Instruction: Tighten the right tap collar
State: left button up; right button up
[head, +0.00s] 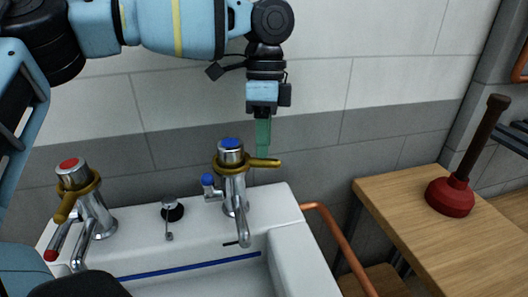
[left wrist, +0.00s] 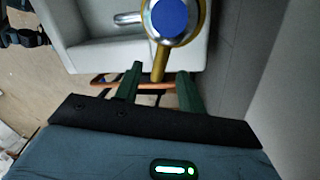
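The right tap (head: 236,190) is chrome with a blue cap and stands at the sink's back right corner. Its brass collar (head: 262,162) has a lever that points right in the head view. My left gripper (head: 262,148) reaches down from above, its green fingers at the lever. In the left wrist view the fingers of the left gripper (left wrist: 160,70) are apart, with the lever of the collar (left wrist: 160,60) reaching between their tips. No clear contact shows. My right gripper is in neither view.
The left tap (head: 90,205) has a red cap and its own brass collar. The white sink (head: 290,240) lies below the taps. A copper pipe (head: 340,245) runs beside it. A wooden bench (head: 420,220) at right holds a red plunger (head: 450,196). A tiled wall stands close behind.

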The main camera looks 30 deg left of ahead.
aim_at(247, 162)
pick_arm(q)
jog(key=shift+s+d+f, duration=0.1)
jog(key=shift+s+f, duration=0.1)
jog(key=shift+f, duration=1.2)
jog(key=shift+c, duration=0.2)
grip_shut()
